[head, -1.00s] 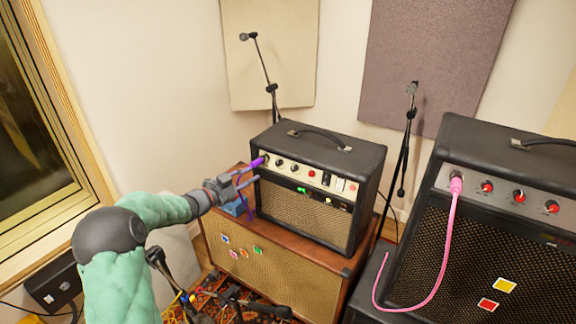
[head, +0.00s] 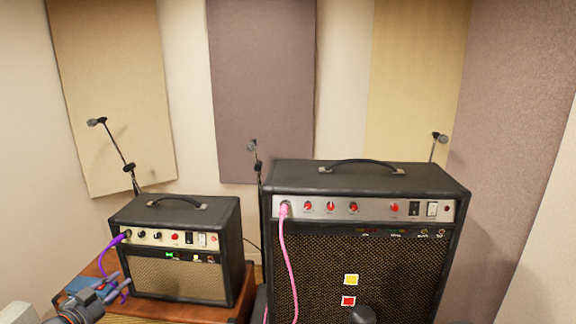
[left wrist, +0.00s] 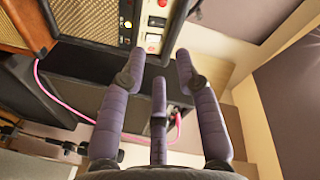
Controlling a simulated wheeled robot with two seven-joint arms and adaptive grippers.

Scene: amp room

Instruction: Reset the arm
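My left gripper (head: 104,290) is at the lower left of the head view, in front of the small amp (head: 178,248). In the left wrist view its three purple-grey fingers (left wrist: 160,66) are spread apart with nothing between them. A purple cable (head: 112,246) runs from the small amp's left jack down behind the gripper. It is not seen between the fingers. The left arm beyond the wrist is out of the head view.
The small amp stands on a brown cabinet (head: 232,308). To its right is a large black amp (head: 440,262) with a pink cable (head: 289,262) in its left jack. Microphone stands (head: 128,164) stand behind. Wall panels (head: 262,85) line the back.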

